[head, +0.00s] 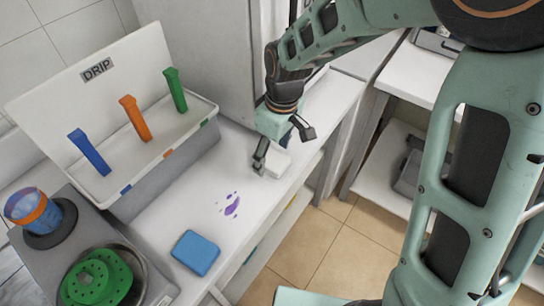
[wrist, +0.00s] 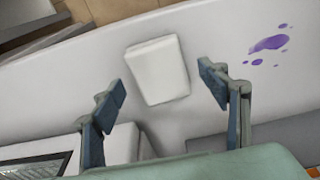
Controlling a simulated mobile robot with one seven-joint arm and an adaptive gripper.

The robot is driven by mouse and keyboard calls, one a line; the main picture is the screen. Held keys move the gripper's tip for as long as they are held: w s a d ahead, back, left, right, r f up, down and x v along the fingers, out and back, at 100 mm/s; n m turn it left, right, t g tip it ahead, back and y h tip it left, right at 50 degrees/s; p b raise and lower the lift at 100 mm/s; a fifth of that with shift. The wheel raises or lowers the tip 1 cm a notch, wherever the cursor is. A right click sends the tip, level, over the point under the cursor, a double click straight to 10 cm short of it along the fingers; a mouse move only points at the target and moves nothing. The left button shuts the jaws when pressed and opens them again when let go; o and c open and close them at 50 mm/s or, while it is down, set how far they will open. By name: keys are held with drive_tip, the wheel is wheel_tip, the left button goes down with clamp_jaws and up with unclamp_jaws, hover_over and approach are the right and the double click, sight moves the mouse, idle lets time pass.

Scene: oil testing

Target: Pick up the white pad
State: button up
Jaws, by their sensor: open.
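The white pad (wrist: 157,72) lies on the white counter in the wrist view, between and a little beyond my open fingertips. In the head view the pad (head: 277,161) shows partly, below my gripper, which hides some of it. My gripper (head: 283,148) is open and empty above the counter, with one finger on each side of the pad. The wrist view also shows its two fingers (wrist: 162,88) spread wide, apart from the pad.
Purple spots (head: 232,205) and a blue sponge-like block (head: 196,252) lie on the counter (head: 165,235). A DRIP rack (head: 150,165) holds blue, orange and green tools. A grey unit with a green part (head: 97,280) stands at lower left.

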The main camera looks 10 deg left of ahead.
drive_tip(key=shift+a+f, duration=0.1)
drive_tip(key=shift+f, duration=0.35)
drive_tip(key=shift+f, duration=0.25)
idle(0.4)
drive_tip(key=c, duration=0.9)
